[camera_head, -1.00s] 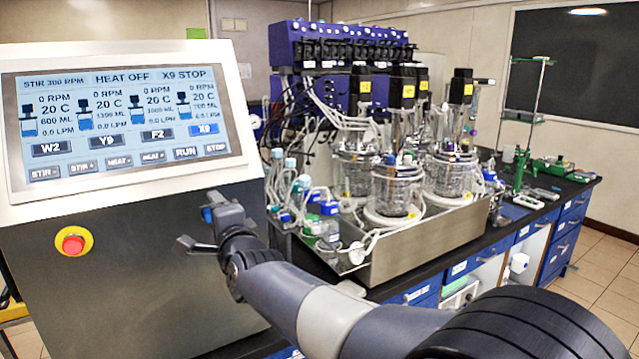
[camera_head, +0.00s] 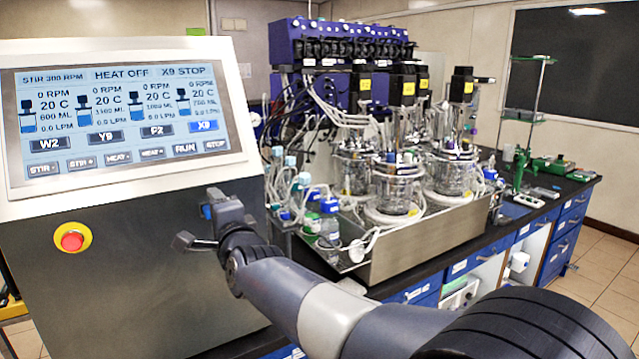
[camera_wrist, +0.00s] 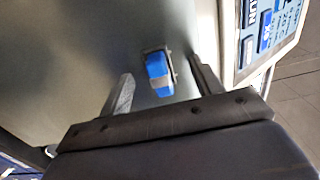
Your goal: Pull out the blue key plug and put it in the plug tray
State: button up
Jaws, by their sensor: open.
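The blue key plug (camera_wrist: 160,72) sits in a small grey socket on the dark front panel of the console. In the head view a small patch of the plug (camera_head: 206,212) shows beside my gripper. My gripper (camera_wrist: 158,66) is open, with one finger on each side of the plug and a visible gap to each. In the head view my gripper (camera_head: 197,222) is held close to the panel below the screen. I cannot make out the plug tray for certain in either view.
The console screen (camera_head: 120,115) is above my gripper, and a red stop button (camera_head: 72,241) is to its left. A bench (camera_head: 415,272) with glass bioreactors (camera_head: 397,190) and tubing stands to the right. A green stand (camera_head: 522,165) is at its far end.

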grip_shut()
jog(key=shift+o, duration=1.2)
grip_release()
jog(key=shift+s, duration=0.1)
jog(key=b+v, duration=0.2)
jog(key=v, duration=0.8)
jog(key=shift+s, duration=0.3)
jog(key=shift+w+d, duration=0.1)
jog(key=p+x, duration=0.2)
jog(key=x, duration=0.8)
jog(key=shift+w, duration=0.3)
jog(key=shift+s, duration=0.1)
